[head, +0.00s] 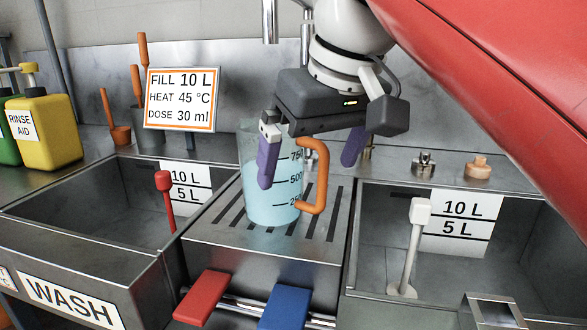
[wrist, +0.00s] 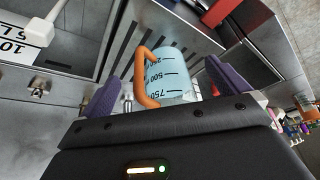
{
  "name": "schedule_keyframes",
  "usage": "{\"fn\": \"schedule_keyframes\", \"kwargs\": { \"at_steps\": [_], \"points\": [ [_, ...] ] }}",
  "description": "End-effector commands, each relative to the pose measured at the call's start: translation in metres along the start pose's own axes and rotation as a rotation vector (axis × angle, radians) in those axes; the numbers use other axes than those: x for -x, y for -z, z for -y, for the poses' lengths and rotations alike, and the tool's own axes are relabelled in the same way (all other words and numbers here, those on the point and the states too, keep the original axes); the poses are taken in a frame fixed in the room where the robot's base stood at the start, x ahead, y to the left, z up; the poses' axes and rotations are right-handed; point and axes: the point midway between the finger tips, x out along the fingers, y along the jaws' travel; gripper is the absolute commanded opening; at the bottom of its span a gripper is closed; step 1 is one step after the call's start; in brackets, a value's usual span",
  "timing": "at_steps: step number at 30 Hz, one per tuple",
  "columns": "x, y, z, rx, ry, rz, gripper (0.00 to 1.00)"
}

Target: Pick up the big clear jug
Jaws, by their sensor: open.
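The big clear jug (head: 262,197) stands upright on the slotted drain plate between the two sinks. It has black volume marks, an orange handle (head: 322,178) on its right side and a pale blue tint low down. My gripper (head: 308,165) is open above and around the jug's upper part, one purple finger in front of the jug's left side and the other to the right beyond the handle. In the wrist view the jug (wrist: 178,80) and its handle show between the two spread fingers. I cannot tell whether a finger touches it.
The wash sink (head: 85,205) is on the left, with a red lever (head: 166,190). Another sink with a white lever (head: 412,240) is on the right. Red (head: 203,297) and blue (head: 285,307) paddles project in front. A sign (head: 180,98) and yellow bottle (head: 48,130) stand behind.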

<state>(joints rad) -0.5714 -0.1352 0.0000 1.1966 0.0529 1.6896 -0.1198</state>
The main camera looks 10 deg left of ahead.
Motion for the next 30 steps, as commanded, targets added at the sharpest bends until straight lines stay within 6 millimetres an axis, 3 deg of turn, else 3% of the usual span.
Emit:
{"fn": "schedule_keyframes", "kwargs": {
  "at_steps": [6,14,22,25,30],
  "points": [
    [-0.014,0.037,0.000,0.001,0.000,0.002,1.00],
    [-0.023,0.056,0.000,0.000,0.000,0.002,1.00],
    [-0.038,0.095,0.000,0.000,0.000,0.003,1.00],
    [-0.050,0.093,0.000,0.000,0.000,0.001,1.00],
    [-0.051,0.094,0.000,0.000,-0.001,0.001,1.00]
  ]
}}
